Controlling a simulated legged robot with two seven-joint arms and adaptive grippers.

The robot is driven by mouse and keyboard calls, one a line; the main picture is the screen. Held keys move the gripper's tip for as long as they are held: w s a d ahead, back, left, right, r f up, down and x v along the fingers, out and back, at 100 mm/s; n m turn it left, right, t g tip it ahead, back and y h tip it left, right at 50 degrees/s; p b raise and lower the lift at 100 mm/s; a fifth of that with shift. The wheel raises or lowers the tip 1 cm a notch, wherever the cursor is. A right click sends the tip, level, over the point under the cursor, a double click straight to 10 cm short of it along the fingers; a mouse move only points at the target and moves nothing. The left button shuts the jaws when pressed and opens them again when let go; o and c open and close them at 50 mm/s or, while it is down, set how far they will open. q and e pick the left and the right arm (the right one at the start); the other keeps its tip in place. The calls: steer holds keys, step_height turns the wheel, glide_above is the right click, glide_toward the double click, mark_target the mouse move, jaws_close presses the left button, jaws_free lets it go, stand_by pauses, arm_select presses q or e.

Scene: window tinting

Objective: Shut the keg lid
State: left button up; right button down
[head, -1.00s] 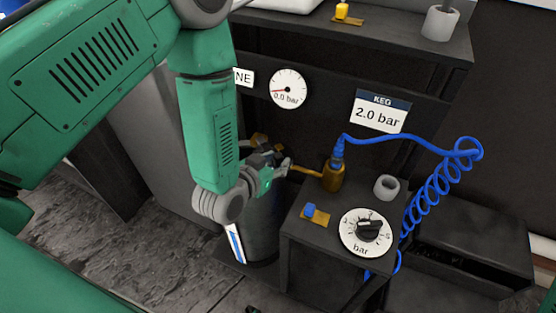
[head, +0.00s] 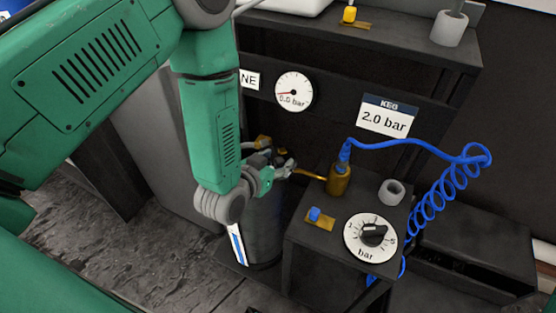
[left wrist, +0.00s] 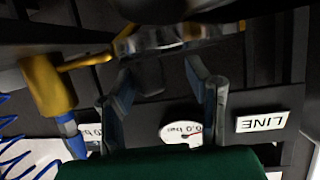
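The keg (head: 264,232) is a dark upright cylinder with a white and blue label, standing left of the small black stand. My left gripper (head: 281,171) is at the keg's top, which it and the wrist largely hide, so I cannot tell how the lid sits. In the left wrist view, the two fingers of the left gripper (left wrist: 164,95) are spread apart, with a dark part of the keg top (left wrist: 148,75) showing beyond the gap. I cannot tell whether they touch it. My right gripper is not in view.
A brass bottle-shaped fitting (head: 339,180) with a coiled blue hose (head: 440,190) stands on the black stand (head: 305,237), beside a grey cup (head: 391,192) and a bar dial (head: 370,238). A gauge (head: 294,92) and KEG sign (head: 386,117) are behind.

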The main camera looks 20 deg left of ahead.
arm_select(q)
steer(key=shift+s+d, duration=0.1)
steer(key=shift+d, duration=0.25)
steer(key=shift+s, duration=0.25)
steer(key=v, duration=1.1)
steer(key=shift+s+a, duration=0.15)
steer(key=shift+a, duration=0.1)
steer(key=shift+r, duration=0.1)
steer(key=shift+c, duration=0.4)
